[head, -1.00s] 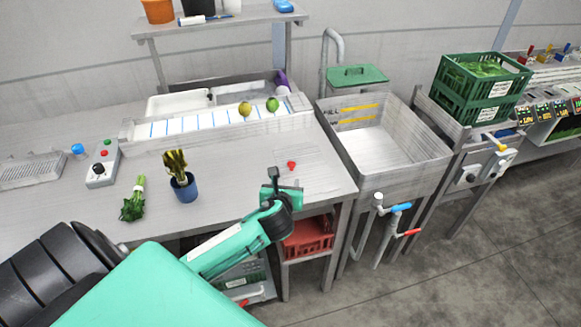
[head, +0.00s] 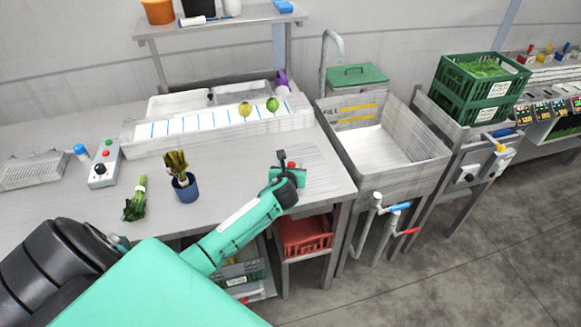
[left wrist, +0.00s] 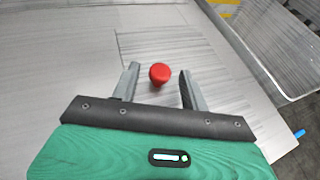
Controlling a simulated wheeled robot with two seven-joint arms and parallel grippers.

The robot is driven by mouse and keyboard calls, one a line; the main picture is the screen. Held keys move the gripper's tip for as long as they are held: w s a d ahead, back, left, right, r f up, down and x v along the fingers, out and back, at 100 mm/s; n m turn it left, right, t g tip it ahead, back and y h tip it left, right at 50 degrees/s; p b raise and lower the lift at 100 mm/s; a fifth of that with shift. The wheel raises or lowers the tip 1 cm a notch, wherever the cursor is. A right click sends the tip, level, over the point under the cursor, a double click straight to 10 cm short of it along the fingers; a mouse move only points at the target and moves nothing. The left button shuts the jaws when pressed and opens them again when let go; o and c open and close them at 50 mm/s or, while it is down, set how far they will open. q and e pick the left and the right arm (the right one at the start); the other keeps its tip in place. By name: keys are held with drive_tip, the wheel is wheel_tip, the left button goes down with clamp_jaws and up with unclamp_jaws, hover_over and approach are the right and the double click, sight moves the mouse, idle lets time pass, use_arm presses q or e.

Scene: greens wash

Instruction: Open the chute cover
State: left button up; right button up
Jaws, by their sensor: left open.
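The chute cover (left wrist: 205,52) looks like a flat ridged rectangular panel lying shut in the steel worktop. It also shows near the worktop's right end in the head view (head: 318,172). A round red knob (left wrist: 159,74) stands on it; in the head view the knob (head: 291,164) is partly hidden by my gripper. My left gripper (left wrist: 159,70) is open, its fingers on either side of the knob in the wrist view, with a gap on both sides. In the head view the left gripper (head: 291,168) is over the cover's near left part. My right gripper is not in view.
A ruled trough (head: 200,128) runs behind. A sink (head: 405,180) is right of the worktop. A red crate (head: 305,236) sits below.

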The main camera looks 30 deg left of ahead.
use_arm(q)
clamp_jaws()
drive_tip(key=shift+s+a, duration=0.2)
drive_tip(key=s+a+p, duration=0.4)
drive_tip(key=s, duration=0.1)
drive_tip(key=shift+a+r, duration=0.15)
drive_tip(key=shift+r, duration=0.05)
drive_tip(key=s+a+p, duration=0.1)
drive_tip(key=s+a, duration=0.1)
drive_tip(key=s+a+p, duration=0.1)
drive_tip(key=s+a, duration=0.1)
drive_tip(key=s, duration=0.1)
drive_tip(key=shift+s+a+f, duration=0.2)
drive_tip(key=shift+s+a, duration=0.15)
drive_tip(key=shift+a, duration=0.05)
drive_tip(key=shift+s+a, duration=0.25)
drive_tip(key=shift+s, duration=0.05)
unclamp_jaws()
